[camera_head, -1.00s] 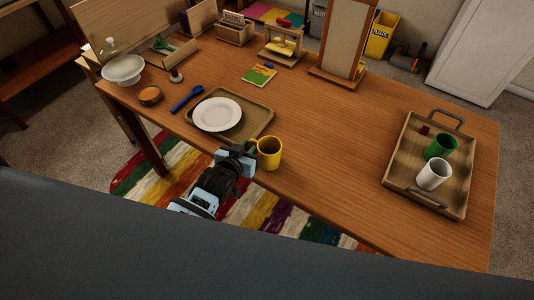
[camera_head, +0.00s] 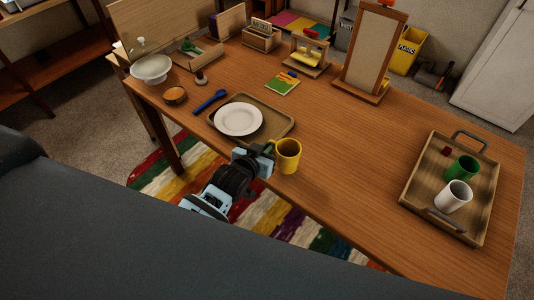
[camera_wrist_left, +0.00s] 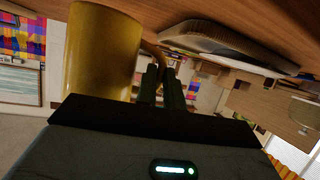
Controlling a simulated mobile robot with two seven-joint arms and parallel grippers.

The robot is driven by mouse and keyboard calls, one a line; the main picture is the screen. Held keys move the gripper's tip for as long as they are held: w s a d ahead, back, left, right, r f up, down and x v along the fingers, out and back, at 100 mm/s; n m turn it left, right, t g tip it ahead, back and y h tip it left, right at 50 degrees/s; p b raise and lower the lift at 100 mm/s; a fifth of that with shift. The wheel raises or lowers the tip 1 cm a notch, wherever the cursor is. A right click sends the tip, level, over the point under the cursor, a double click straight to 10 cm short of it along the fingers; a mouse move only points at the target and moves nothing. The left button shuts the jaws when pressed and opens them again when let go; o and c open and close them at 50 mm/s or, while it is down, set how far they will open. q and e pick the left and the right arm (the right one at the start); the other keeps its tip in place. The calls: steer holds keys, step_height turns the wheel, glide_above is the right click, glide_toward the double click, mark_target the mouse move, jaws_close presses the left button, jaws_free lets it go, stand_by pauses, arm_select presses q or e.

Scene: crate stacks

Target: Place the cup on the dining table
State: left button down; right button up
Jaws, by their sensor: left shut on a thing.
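A yellow cup (camera_head: 288,157) is upright at the near edge of the wooden dining table (camera_head: 340,150), just right of a tray with a plate. My left gripper (camera_head: 268,152) is shut on the cup's handle, on the cup's left side. In the left wrist view the cup (camera_wrist_left: 100,55) fills the upper left, with the fingers (camera_wrist_left: 162,85) at its handle. I cannot tell whether the cup's base touches the table. My right gripper is not in view.
A tray (camera_head: 284,127) holding a white plate (camera_head: 239,119) lies just behind the cup. A blue spoon (camera_head: 209,102) lies left of it. A handled tray (camera_head: 415,190) at right holds a green cup (camera_head: 462,168) and a white cup (camera_head: 453,197). Clear tabletop lies between the trays.

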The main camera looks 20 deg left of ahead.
arm_select(q)
steer(key=s+r, duration=0.2)
steer(key=s, duration=1.4)
steer(key=shift+a+b, duration=0.35)
steer(key=shift+b, duration=0.1)
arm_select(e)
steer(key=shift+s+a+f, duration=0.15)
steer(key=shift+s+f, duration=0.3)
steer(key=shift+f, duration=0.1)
